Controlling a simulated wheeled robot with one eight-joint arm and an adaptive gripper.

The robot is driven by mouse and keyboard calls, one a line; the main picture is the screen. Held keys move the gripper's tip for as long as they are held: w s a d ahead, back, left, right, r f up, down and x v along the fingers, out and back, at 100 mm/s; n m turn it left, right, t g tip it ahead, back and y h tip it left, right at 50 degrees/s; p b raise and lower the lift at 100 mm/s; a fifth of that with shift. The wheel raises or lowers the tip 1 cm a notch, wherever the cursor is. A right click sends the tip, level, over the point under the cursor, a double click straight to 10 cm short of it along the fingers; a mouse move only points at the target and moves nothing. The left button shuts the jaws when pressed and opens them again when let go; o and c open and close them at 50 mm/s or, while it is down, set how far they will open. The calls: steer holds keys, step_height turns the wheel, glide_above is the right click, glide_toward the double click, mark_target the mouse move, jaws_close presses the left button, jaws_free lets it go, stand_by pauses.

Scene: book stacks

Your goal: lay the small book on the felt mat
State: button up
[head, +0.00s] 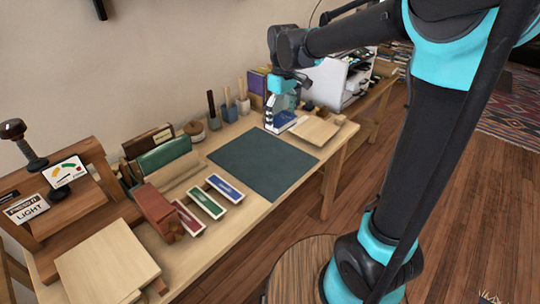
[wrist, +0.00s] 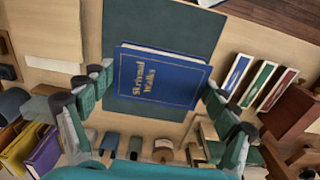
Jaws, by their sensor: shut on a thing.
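The small book (wrist: 165,80) has a blue cover with gold lettering and pale page edges. In the wrist view it lies between the two fingers of my gripper (wrist: 155,100), which is shut on it. In the head view my gripper (head: 280,103) is at the far part of the table, with the blue book (head: 284,123) below it. The dark green felt mat (head: 262,163) lies flat and bare on the table, nearer than the book. In the wrist view the mat (wrist: 125,18) shows behind the book; I cannot tell the gap between them.
A pale wooden board (head: 315,130) lies right of the book. Blue, green and red labelled blocks (head: 207,203) lie left of the mat. Books and a rack (head: 165,160) stand by the wall, with brush pots (head: 229,112). A white shelf unit (head: 328,82) stands behind.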

mark_target(280, 168)
step_height(280, 168, down, 19)
steer(key=shift+r, duration=0.1)
stand_by(0.4)
steer(key=o, duration=0.9)
steer(key=shift+o, duration=0.6)
step_height(280, 168, up, 12)
steer(key=s+d+f+m+t, duration=0.2)
steer(key=s+d+f+m, duration=0.2)
steer(key=s+d, duration=0.4)
steer(key=s+d+f+m+t, duration=0.2)
steer(key=s+d+f+m, duration=0.2)
steer(key=d, duration=0.8)
steer(key=s+m, duration=0.2)
steer(key=s, duration=0.2)
steer(key=shift+s+d, duration=0.3)
steer(key=shift+s, duration=0.1)
